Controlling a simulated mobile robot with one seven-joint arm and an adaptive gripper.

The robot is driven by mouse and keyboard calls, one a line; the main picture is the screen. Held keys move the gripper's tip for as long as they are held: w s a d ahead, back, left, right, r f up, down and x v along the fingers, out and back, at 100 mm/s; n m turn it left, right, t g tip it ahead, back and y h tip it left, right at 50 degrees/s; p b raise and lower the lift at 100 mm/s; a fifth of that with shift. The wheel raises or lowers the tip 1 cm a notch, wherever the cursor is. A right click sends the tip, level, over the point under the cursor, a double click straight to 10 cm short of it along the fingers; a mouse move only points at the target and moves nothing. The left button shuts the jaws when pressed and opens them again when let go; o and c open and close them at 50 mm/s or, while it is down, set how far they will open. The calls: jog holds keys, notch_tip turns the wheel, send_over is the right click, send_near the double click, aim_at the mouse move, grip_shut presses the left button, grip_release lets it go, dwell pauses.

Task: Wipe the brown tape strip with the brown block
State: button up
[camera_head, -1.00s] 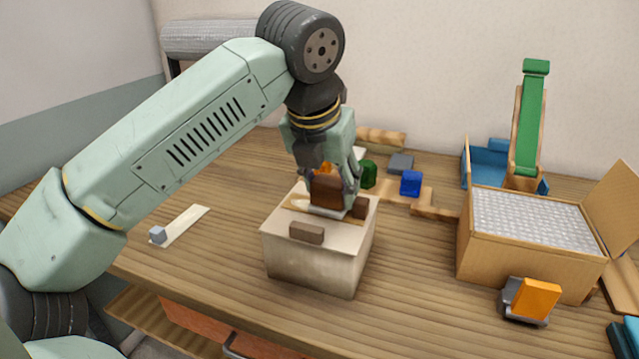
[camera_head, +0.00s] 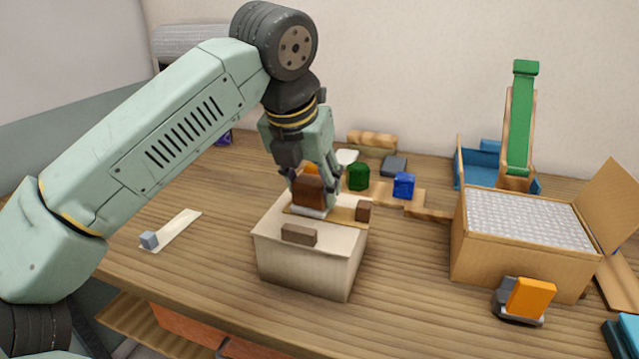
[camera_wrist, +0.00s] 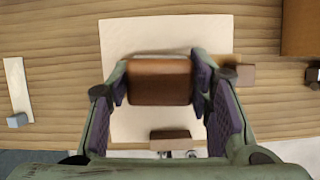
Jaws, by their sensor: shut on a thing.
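My gripper (camera_head: 313,183) is shut on the brown block (camera_head: 309,194), which has a pale grey underside. In the wrist view the block (camera_wrist: 159,84) sits between both fingers. The block is low over the pale box's top (camera_head: 272,228), at the left part of the brown tape strip (camera_head: 342,214); I cannot tell whether it touches. The strip's right part shows bare, and the rest is hidden under the block and gripper. A small dark brown block (camera_head: 363,211) stands at the strip's right end, and another (camera_head: 299,235) lies near the box's front edge.
A cardboard box with a grey textured top (camera_head: 525,218) stands at the right, with an orange and grey piece (camera_head: 527,299) before it. A green cylinder (camera_head: 359,177) and blue cube (camera_head: 404,185) are behind. A white strip with a grey cube (camera_head: 149,240) lies left.

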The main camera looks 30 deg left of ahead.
jog(key=shift+s+a, duration=0.2)
jog(key=shift+a, duration=0.5)
jog(key=shift+s+a, duration=0.15)
jog(key=shift+a, duration=0.55)
jog(key=shift+s+a+f, duration=0.1)
jog(key=shift+s+a, duration=0.1)
jog(key=shift+a, duration=0.5)
jog(key=shift+s+a, duration=0.15)
jog(key=shift+a, duration=0.55)
notch_tip(320, 180, up, 6)
jog(key=p, duration=0.4)
notch_tip(320, 180, up, 3)
jog(key=p, duration=0.2)
jog(key=shift+p, duration=0.3)
